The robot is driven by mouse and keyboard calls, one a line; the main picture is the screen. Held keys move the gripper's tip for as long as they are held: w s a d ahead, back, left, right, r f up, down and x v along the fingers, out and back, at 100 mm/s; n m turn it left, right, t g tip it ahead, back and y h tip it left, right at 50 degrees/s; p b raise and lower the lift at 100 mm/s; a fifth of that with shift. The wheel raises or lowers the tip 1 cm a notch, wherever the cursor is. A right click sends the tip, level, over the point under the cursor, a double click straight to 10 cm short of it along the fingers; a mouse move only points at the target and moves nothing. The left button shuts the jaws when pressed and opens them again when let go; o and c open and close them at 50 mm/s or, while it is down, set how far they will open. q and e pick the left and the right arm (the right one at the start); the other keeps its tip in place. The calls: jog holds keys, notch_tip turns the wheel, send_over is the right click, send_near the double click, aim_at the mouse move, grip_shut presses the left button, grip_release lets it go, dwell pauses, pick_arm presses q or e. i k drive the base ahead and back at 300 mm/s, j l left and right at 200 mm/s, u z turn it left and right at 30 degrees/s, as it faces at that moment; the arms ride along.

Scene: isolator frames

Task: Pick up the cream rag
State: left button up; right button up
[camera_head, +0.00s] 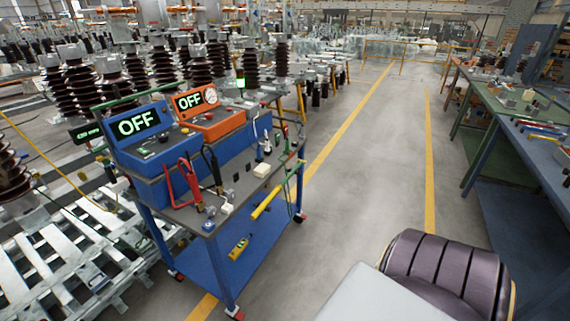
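A small cream item (262,170) lies on the grey top of the blue cart (240,182), near its right edge. It looks like a folded cloth and may be the cream rag, but it is too small to be sure. Neither of my grippers shows in the head view, so nothing is seen touching it.
Two OFF-display units, blue (150,150) and orange (205,115), stand on the cart with red and black clamps nearby. A green workbench (510,110) stands at right. The aisle between is clear.

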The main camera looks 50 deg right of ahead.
aim_at(262, 169)
jog(key=z, duration=1.35)
jog(key=u, duration=1.2)
jog(key=i+l, duration=0.15)
jog(key=l, duration=0.15)
jog(key=i+l, duration=0.1)
jog(key=l, duration=0.15)
jog(key=i+l, duration=0.15)
jog(key=l, duration=0.15)
